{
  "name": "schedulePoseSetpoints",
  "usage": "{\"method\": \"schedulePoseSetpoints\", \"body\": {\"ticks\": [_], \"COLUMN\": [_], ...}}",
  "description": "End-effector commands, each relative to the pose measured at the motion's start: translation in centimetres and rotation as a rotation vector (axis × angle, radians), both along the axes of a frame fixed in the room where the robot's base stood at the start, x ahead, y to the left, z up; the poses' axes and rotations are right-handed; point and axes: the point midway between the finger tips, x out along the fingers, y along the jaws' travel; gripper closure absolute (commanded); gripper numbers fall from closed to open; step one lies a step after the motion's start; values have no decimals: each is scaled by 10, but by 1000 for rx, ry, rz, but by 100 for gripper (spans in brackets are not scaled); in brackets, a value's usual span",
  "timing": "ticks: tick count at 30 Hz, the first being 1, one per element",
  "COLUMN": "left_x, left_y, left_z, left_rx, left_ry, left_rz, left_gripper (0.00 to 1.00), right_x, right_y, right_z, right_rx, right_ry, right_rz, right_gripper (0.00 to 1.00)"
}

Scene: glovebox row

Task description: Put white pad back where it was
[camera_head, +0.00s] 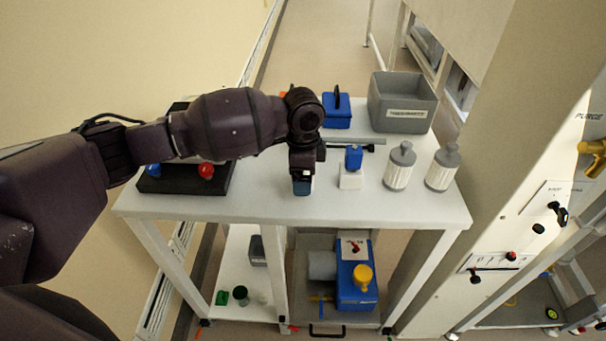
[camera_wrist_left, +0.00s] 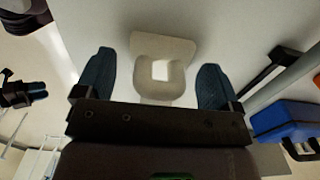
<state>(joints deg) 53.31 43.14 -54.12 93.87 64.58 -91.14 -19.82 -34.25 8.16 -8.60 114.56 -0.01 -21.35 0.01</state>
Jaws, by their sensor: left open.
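My left gripper (camera_head: 302,187) hangs over the white table with its fingers pointing down. It is open and holds nothing. A small white block-like pad (camera_head: 350,182) stands just to its right, with a bright blue piece (camera_head: 354,158) above it. In the left wrist view, my left gripper's (camera_wrist_left: 157,85) dark blue fingers are spread apart. A pale pad-shaped thing (camera_wrist_left: 178,49) with a brighter square middle lies in the gap between them, apart from both fingers. I cannot tell for sure that it is the same white pad. My right gripper is not in the head view.
A black tray (camera_head: 158,184) with red and blue knobs is at left. Behind are a blue box (camera_head: 337,118), a grey bin (camera_head: 404,122) and a black rod (camera_head: 350,147). The front strip of the table (camera_head: 385,210) is clear.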

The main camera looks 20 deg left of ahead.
Motion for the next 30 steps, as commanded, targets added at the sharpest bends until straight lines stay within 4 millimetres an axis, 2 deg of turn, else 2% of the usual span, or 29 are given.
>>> {"method": "schedulePoseSetpoints", "body": {"ticks": [9,15,21,30], "left_x": [0,0,0,0], "left_y": [-1,0,0,0], "left_z": [62,95,112,114], "left_rx": [-1,-1,0,-1], "left_ry": [-5,-4,-3,-1], "left_rz": [-2,-2,-1,-1], "left_gripper": [12,12,12,12], "right_x": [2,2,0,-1], "right_y": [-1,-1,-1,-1], "right_z": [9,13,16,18], "right_rx": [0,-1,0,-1], "right_ry": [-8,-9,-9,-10], "right_rz": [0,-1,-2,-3], "right_gripper": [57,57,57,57]}}
